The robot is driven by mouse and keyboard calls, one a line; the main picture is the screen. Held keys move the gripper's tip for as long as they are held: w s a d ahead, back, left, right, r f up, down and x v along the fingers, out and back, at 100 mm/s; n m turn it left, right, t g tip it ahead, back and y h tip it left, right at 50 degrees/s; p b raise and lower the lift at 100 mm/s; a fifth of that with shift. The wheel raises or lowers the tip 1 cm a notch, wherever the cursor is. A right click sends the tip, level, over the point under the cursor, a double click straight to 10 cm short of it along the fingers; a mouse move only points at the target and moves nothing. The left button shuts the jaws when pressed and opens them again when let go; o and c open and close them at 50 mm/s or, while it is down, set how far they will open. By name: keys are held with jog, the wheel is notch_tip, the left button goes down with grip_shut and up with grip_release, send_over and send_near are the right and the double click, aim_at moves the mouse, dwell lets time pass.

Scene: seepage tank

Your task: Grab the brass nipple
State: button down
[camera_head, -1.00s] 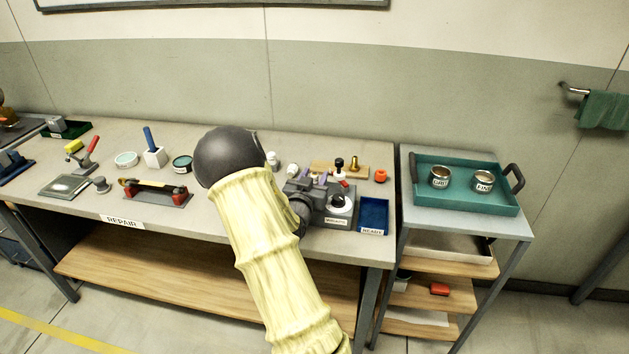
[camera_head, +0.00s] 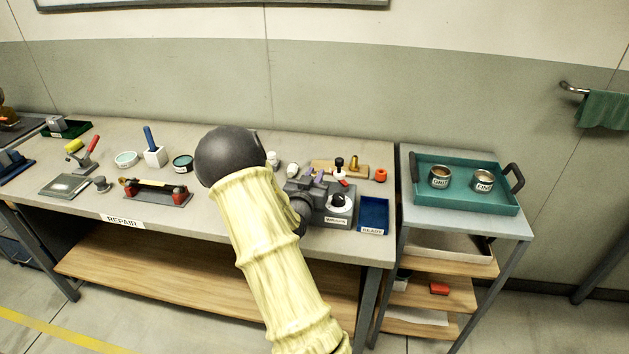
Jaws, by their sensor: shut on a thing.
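A small brass nipple (camera_head: 353,160) shows at the back right of the repair bench, over or at the right part of a wooden board. The arm and the clutter hide most of the jaws, and the contact with the nipple is too small to make out.
A dark stamp-like piece (camera_head: 340,163) and an orange ring (camera_head: 380,174) flank the nipple. A blue tray (camera_head: 373,229) marked READY lies in front. A side cart with a teal tray (camera_head: 460,203) stands right, holding two tins. Fixtures and tools fill the bench's left part.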

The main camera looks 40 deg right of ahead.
aim_at(315, 173)
notch_tip(315, 173, up, 10)
jog(key=shift+r, duration=0.1)
dwell(0.4)
dwell(0.5)
